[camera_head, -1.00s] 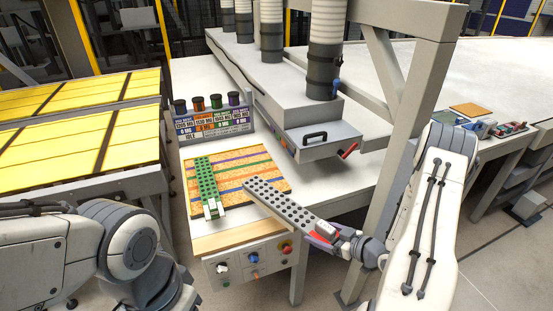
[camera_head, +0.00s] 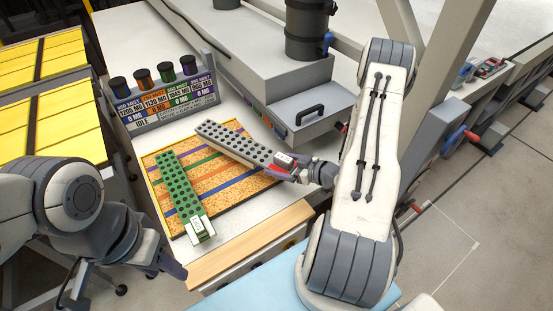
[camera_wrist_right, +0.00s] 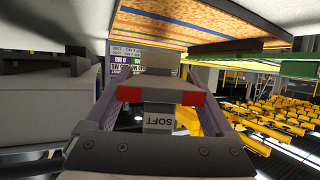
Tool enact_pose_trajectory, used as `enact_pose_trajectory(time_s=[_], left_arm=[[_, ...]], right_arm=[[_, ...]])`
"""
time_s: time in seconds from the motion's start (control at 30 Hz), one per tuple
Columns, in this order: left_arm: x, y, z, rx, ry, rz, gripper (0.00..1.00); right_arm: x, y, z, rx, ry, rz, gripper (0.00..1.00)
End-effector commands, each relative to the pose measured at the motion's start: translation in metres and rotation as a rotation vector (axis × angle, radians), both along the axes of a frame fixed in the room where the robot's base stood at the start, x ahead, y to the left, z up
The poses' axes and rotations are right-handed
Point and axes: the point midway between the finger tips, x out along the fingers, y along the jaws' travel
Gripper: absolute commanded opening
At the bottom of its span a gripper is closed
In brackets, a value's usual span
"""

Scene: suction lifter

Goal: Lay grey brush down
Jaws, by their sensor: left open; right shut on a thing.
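The grey brush (camera_head: 236,144) is a long flat bar with dark holes. My right gripper (camera_head: 291,168) is shut on its near right end, where red and white parts show. The brush lies slantwise over the striped cork board (camera_head: 212,182). I cannot tell whether it touches the board. In the right wrist view a label reading SOFT (camera_wrist_right: 159,121) shows between the fingers, with the board's edge (camera_wrist_right: 205,22) above. The green brush (camera_head: 180,190) lies on the board's left part, apart from the grey one. My left gripper (camera_head: 165,262) is open and empty below the board's near left corner.
A grey lifter housing with a black handle (camera_head: 309,114) stands right of the board. A wooden strip (camera_head: 250,246) edges the table's front. Board stripes between the brushes are clear.

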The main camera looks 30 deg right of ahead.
Motion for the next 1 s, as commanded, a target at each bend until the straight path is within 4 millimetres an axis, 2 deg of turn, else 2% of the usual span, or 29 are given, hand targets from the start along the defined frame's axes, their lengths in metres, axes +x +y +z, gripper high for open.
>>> enact_pose_trajectory(time_s=[0.6, 1.0], left_arm=[[0.000, 0.000, -0.048, 0.000, 0.000, -0.002, 0.50], [0.000, 0.000, -0.050, 0.000, 0.000, -0.001, 0.50]], right_arm=[[0.000, -0.001, -0.060, 0.001, -0.003, -0.002, 0.09], [0.000, -0.001, -0.063, -0.001, -0.003, -0.001, 0.09]])
